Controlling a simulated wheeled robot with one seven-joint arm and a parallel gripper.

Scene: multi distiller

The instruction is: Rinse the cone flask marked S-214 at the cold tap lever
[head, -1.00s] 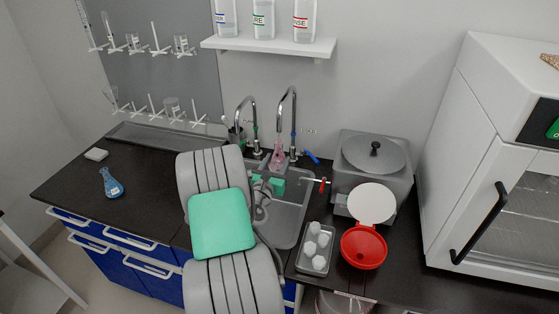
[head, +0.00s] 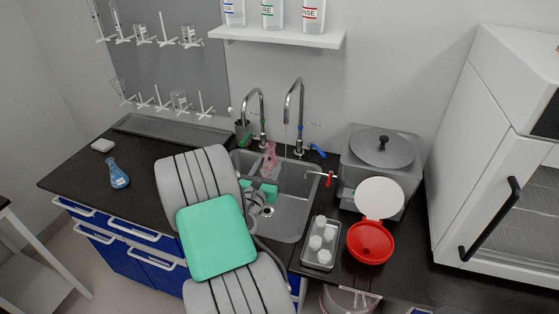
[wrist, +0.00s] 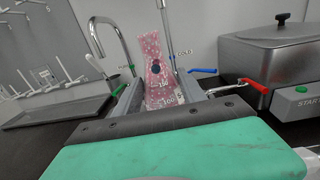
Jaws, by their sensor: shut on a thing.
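The pink-speckled cone flask (head: 269,158) is held over the sink, left of the cold tap's spout (head: 288,112). A faint thin line below the spout may be water.
A blue flask (head: 118,173) stands on the left counter. A second tap (head: 262,115) with a green lever is left of the cold one. A red container (head: 370,243) and a vial tray (head: 308,258) stand right of the sink (head: 290,218).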

